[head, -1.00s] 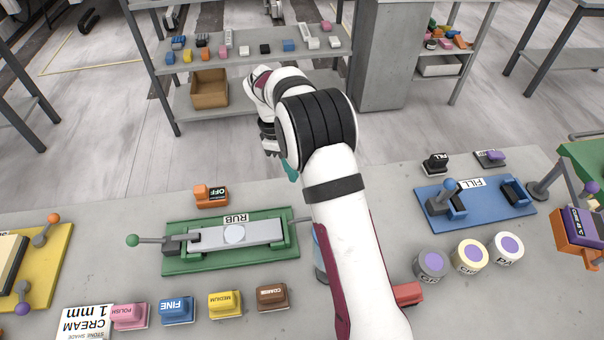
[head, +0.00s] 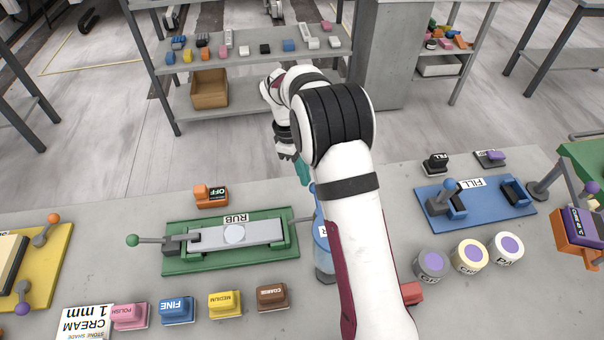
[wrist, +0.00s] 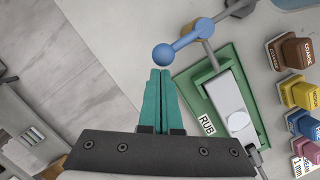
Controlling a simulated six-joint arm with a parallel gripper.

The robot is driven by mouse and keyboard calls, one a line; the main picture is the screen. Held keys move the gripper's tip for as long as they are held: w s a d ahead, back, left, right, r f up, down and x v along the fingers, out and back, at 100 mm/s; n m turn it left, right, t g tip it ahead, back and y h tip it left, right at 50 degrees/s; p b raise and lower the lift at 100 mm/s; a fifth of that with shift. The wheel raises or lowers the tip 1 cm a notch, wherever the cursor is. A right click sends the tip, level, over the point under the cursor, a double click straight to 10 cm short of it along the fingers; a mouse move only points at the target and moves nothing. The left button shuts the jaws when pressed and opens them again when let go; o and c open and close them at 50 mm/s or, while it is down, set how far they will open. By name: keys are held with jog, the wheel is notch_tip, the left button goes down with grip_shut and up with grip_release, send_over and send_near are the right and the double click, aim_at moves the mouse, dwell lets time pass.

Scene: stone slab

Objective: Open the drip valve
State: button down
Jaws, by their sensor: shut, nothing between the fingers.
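The lever runs to a second blue joint (wrist: 204,27) beside a tan part, near the green RUB fixture (wrist: 208,73). I take this lever to be the drip valve handle; no label on it is readable. My gripper's teal fingers (wrist: 160,75) are together, empty, with their tips close to the ball; contact cannot be told. In the head view my gripper (head: 303,172) is above the slab's back edge, and my arm hides the lever.
A blue bottle-like cylinder (head: 322,245) is partly hidden by my arm. The RUB fixture (head: 180,265) is left of it, with an orange OFF block (head: 208,194) behind. Coloured grit blocks (head: 225,304) stand in front. A blue FILL fixture (head: 425,194) is to the right.

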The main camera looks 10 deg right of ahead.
jog(key=shift+w+d+m, duration=0.1)
jog(key=shift+d+m, duration=0.2)
jog(key=shift+m, duration=0.1)
jog(key=s+d+m+y, duration=0.2)
jog(key=d+m, duration=0.6)
jog(key=m, duration=0.5)
jog(key=shift+s+d+g+y, duration=0.35)
jog(key=shift+s+g+y, duration=0.05)
jog(key=shift+s, duration=0.35)
jog(key=shift+a, duration=0.15)
jog(key=shift+s+a, duration=0.3)
jog(key=shift+a, duration=0.3)
jog(key=shift+w, duration=0.1)
